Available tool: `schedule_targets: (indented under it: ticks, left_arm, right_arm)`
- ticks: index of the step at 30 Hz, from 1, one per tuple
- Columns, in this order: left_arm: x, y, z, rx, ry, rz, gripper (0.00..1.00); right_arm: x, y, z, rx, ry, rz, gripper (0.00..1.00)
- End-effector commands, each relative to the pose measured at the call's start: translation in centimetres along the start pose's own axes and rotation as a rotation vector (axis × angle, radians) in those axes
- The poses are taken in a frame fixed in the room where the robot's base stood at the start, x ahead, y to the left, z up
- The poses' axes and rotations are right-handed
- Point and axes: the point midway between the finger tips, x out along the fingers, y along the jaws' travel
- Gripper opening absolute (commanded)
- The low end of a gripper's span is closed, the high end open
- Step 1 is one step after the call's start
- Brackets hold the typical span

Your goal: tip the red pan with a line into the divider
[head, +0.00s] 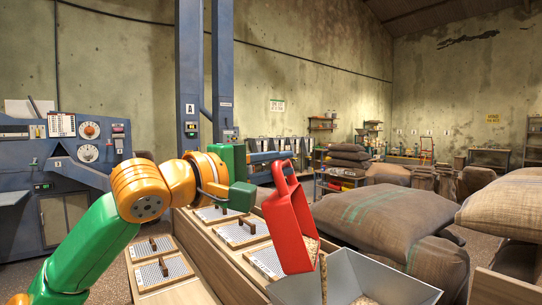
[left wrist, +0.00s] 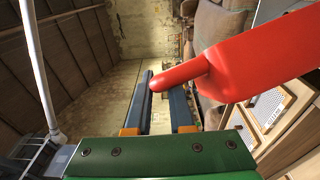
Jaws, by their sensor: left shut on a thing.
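The red pan (head: 289,232) is held in the air, tilted steeply with its open mouth down and to the right. Pale grain (head: 311,246) shows at its lip. My left gripper (head: 262,188) is shut on the pan's handle. The handle also shows in the left wrist view (left wrist: 185,75), with the red pan body (left wrist: 255,55) at its right. Below the lip is the grey metal divider (head: 395,284), an open hopper with grain (head: 364,300) inside. A narrow tan streak (head: 323,278) between lip and hopper looks like falling grain. No line on the pan can be made out.
A wooden bench with several perforated trays (head: 240,232) lies left of the pan. Full sacks (head: 385,218) are piled to the right, close behind the divider. Blue elevator legs (head: 190,75) rise behind my left arm. A blue control panel (head: 75,140) stands at the left.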

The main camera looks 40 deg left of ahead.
Motion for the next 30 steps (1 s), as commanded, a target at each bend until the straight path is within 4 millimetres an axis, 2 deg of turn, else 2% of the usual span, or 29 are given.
schedule_targets:
  ticks: [1,30]
  left_arm:
    - [0.1,0.6,0.3,0.017,-0.001,-0.008,0.00]
    - [2.9,1.6,5.2,0.333,-0.007,-0.180,0.00]
  right_arm:
    - [-0.8,0.0,-0.1,0.000,0.000,0.000,0.00]
    - [-7.9,0.1,-0.7,0.000,0.000,0.000,0.00]
